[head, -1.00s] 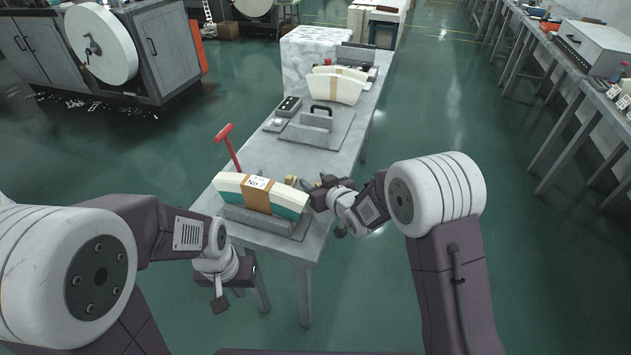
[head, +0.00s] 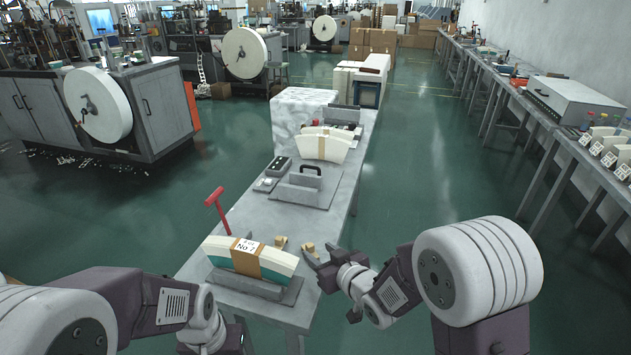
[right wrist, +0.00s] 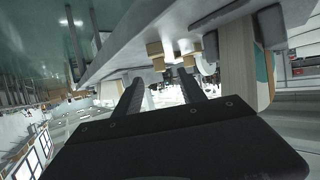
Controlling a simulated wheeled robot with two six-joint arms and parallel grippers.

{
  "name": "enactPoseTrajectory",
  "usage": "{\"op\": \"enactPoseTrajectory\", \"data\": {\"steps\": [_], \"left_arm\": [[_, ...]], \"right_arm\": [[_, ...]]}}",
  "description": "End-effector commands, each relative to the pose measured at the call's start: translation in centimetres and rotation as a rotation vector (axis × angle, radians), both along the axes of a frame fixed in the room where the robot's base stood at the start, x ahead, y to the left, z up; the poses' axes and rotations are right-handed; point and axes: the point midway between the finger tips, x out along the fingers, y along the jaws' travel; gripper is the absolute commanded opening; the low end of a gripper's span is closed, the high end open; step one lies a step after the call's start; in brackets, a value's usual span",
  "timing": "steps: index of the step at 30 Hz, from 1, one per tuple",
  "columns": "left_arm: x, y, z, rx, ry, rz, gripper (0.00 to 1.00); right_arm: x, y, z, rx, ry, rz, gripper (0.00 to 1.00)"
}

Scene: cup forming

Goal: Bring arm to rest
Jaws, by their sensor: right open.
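My right gripper (head: 322,268) is open and empty just off the right edge of the narrow grey table (head: 341,205). It is right of the stack of curved paper blanks (head: 222,247), which has a brown band and a "No 7" label and lies in a grey holder (head: 245,286). In the right wrist view the two dark fingers (right wrist: 160,97) stand apart with nothing between them. My left arm is at the lower left, in front of the table's near end; its gripper (head: 212,346) is partly cut off, and its fingers do not show clearly.
A red-handled tool (head: 216,207) stands left of the stack. Small tan blocks (head: 281,243) sit near the right gripper. Farther back are a grey plate with a black handle (head: 311,182) and another stack (head: 321,146). The green floor right of the table is clear.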

Motion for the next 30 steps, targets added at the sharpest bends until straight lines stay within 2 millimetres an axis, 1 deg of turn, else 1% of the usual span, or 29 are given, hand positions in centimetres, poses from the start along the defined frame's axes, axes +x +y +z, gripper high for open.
{"op": "enactPoseTrajectory", "data": {"steps": [2, 4, 5, 6, 8, 9, 10, 11, 12, 14, 15, 17, 18, 20, 21, 22, 24, 30], "left_arm": [[0.0, 0.0, 0.0, 0.0, 0.0, 0.0, 0.0], [0.0, 0.0, 0.0, 0.0, 0.0, 0.0, 0.0], [0.0, 0.0, 0.0, 0.0, 0.0, 0.0, 0.0], [0.0, 0.0, 0.0, 0.0, 0.0, 0.0, 0.0], [0.0, 0.0, 0.0, 0.0, 0.0, 0.0, 0.0], [0.0, 0.0, 0.0, 0.0, 0.0, 0.0, 0.0], [0.0, 0.0, 0.0, 0.0, 0.0, 0.0, 0.0], [0.0, 0.0, 0.0, 0.0, 0.0, 0.0, 0.0], [0.0, 0.0, 0.0, 0.0, 0.0, 0.0, 0.0], [0.0, 0.0, 0.0, 0.0, 0.0, 0.0, 0.0], [0.0, 0.0, 0.0, 0.0, 0.0, 0.0, 0.0], [0.0, 0.0, 0.0, 0.0, 0.0, 0.0, 0.0], [0.0, 0.0, 0.0, 0.0, 0.0, 0.0, 0.0], [0.0, 0.0, 0.0, 0.0, 0.0, 0.0, 0.0], [0.0, 0.0, 0.0, 0.0, 0.0, 0.0, 0.0], [0.0, 0.0, 0.0, 0.0, 0.0, 0.0, 0.0], [0.0, 0.0, 4.1, 0.0, 0.001, 0.0, 0.0], [0.0, 0.0, 10.7, 0.0, -0.001, 0.0, 0.0]], "right_arm": [[0.5, -1.0, 1.1, 0.005, -0.022, -0.025, 0.48], [1.1, -2.9, 3.4, 0.015, -0.068, -0.069, 0.48], [1.3, -4.3, 4.3, 0.016, -0.075, -0.106, 0.48], [0.9, -6.7, 4.2, -0.007, -0.028, -0.175, 0.48], [-0.5, -9.7, 2.6, -0.046, 0.085, -0.26, 0.48], [-1.7, -11.1, 1.4, -0.069, 0.164, -0.304, 0.48], [-2.7, -12.1, 0.4, -0.084, 0.225, -0.332, 0.48], [-3.8, -12.9, -0.5, -0.095, 0.285, -0.358, 0.48], [-5.4, -13.7, -1.6, -0.111, 0.367, -0.387, 0.48], [-8.1, -14.7, -3.4, -0.131, 0.494, -0.421, 0.48], [-9.9, -15.1, -4.4, -0.145, 0.578, -0.436, 0.48], [-12.9, -15.3, -5.8, -0.162, 0.705, -0.45, 0.48], [-14.9, -15.3, -6.6, -0.174, 0.79, -0.453, 0.48], [-17.9, -15.2, -7.7, -0.192, 0.917, -0.453, 0.48], [-19.9, -15.1, -8.1, -0.206, 1.001, -0.447, 0.48], [-21.4, -15.0, -8.4, -0.221, 1.063, -0.439, 0.48], [-21.4, -15.0, -4.2, -0.225, 1.064, -0.435, 0.48], [-21.4, -15.0, 2.3, -0.226, 1.062, -0.435, 0.48]]}}
